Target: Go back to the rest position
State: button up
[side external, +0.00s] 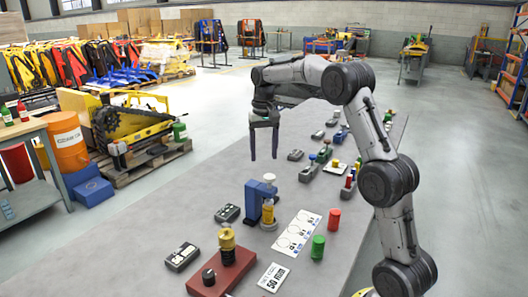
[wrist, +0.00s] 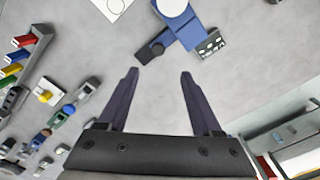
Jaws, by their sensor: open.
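My gripper (side external: 264,157) hangs over the grey table (side external: 175,225), pointing down, with its two dark fingers apart and nothing between them. It also shows in the wrist view (wrist: 160,80), where bare table lies between the fingertips. In the side view, a blue stand (side external: 253,203) with a white top and a yellow part stands on the table below the gripper and nearer the camera. The same blue stand appears at the top of the wrist view (wrist: 183,30), clear of the fingers.
A red block with a yellow-topped post (side external: 222,271), a white marked sheet (side external: 292,233), a green cylinder (side external: 318,247) and a red cylinder (side external: 334,219) stand at the front. Several small carriers (side external: 308,172) line the table's right side. The table left of the gripper is clear.

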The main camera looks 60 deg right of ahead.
jog(key=s+a+r+n+t, duration=0.1)
jog(key=a+r+t, duration=0.1)
jog(key=a+r, duration=0.5)
jog(key=s+a+r+n+t, duration=0.25)
jog(key=s+a+r, duration=0.35)
jog(key=s+a, duration=0.4)
jog(key=s+a+f+n, duration=0.2)
jog(key=s+f, duration=0.3)
jog(key=s, duration=0.3)
jog(key=s+a+f+n+t, duration=0.1)
jog(key=s+a+f+n, duration=0.2)
jog(key=s+f, duration=0.3)
jog(key=shift+s+a+f, duration=0.15)
jog(key=shift+s, duration=0.9)
